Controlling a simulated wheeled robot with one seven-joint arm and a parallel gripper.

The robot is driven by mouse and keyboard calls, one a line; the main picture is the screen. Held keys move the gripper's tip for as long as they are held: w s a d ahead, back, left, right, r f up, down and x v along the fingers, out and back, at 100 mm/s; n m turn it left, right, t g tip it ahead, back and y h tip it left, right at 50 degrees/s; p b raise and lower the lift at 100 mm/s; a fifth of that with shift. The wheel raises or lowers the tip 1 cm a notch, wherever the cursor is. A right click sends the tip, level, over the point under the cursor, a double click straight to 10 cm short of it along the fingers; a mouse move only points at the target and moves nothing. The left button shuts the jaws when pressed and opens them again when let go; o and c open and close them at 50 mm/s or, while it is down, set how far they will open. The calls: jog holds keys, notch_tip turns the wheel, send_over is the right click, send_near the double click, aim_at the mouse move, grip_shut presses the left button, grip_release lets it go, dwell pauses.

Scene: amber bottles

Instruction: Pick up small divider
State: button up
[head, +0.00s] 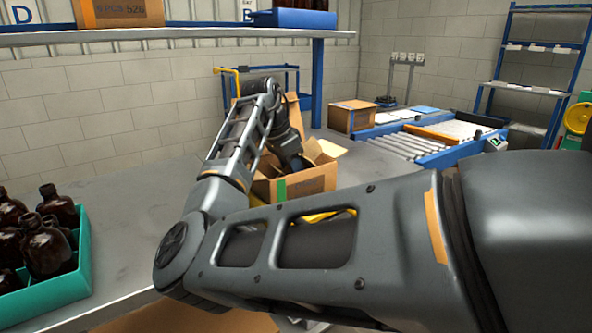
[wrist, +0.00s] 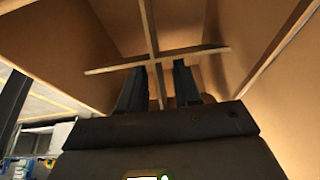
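The small divider (wrist: 152,40), crossed thin cardboard panels, is inside the open cardboard box in the wrist view. My gripper (wrist: 157,72) reaches into the box, its two dark fingers apart. One divider panel runs between the fingers, with a gap visible on both sides; the other panel crosses just beyond the fingertips. In the head view the cardboard box (head: 293,187) stands on the table with its flaps up, and my gripper's end dips into it. The divider is hidden there by the box walls and my arm.
A teal crate (head: 70,296) of amber bottles (head: 47,250) stands on the grey table (head: 125,215) at the left. A closed carton (head: 351,117) and a roller conveyor (head: 410,147) are behind the box. A shelf (head: 170,33) spans above at the back.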

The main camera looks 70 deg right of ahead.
jog(key=shift+c, duration=0.4)
grip_shut()
jog(key=shift+r, duration=0.1)
